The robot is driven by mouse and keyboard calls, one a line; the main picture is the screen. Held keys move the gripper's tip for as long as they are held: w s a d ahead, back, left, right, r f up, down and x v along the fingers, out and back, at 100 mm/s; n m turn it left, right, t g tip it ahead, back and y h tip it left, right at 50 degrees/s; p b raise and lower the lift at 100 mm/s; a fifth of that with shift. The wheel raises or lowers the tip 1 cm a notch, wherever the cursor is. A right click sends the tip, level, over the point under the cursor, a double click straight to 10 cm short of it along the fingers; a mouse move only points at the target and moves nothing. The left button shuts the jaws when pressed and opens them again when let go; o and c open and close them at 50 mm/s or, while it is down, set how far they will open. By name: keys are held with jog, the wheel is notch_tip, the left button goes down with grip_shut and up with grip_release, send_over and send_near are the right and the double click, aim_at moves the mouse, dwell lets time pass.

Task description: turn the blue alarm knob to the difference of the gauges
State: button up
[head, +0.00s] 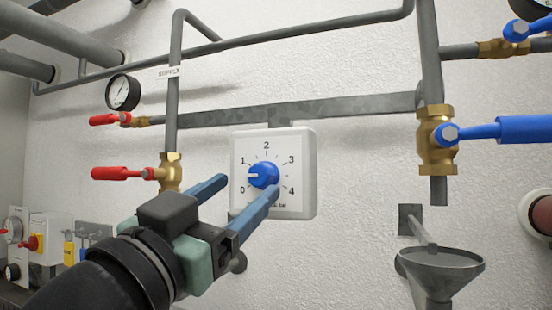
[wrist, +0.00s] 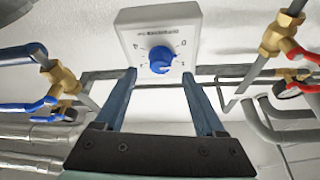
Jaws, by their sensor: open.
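The blue alarm knob (head: 264,172) sits in the middle of a white dial box on the wall, marked 0 to 4. Its white mark points left, between 0 and 1. My gripper (head: 249,184) is open and empty in front of the box. Its right fingertip overlaps the knob's lower edge in the head view. In the wrist view the knob (wrist: 161,59) shows upside down between and beyond the fingertips (wrist: 158,76), apart from them. The left gauge (head: 123,92) is round, with a needle too small to read. The right gauge (head: 530,8) is cut off.
Red valve handles (head: 118,173) on brass valves stand left of the box. A blue-handled valve (head: 510,129) and a grey funnel (head: 440,266) are on the right. A flat grey bar (head: 340,107) runs above the box.

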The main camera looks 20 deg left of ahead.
aim_at(258, 178)
jog(key=shift+p+x, duration=0.75)
jog(key=shift+x, duration=1.4)
jog(key=shift+c, duration=0.4)
grip_shut()
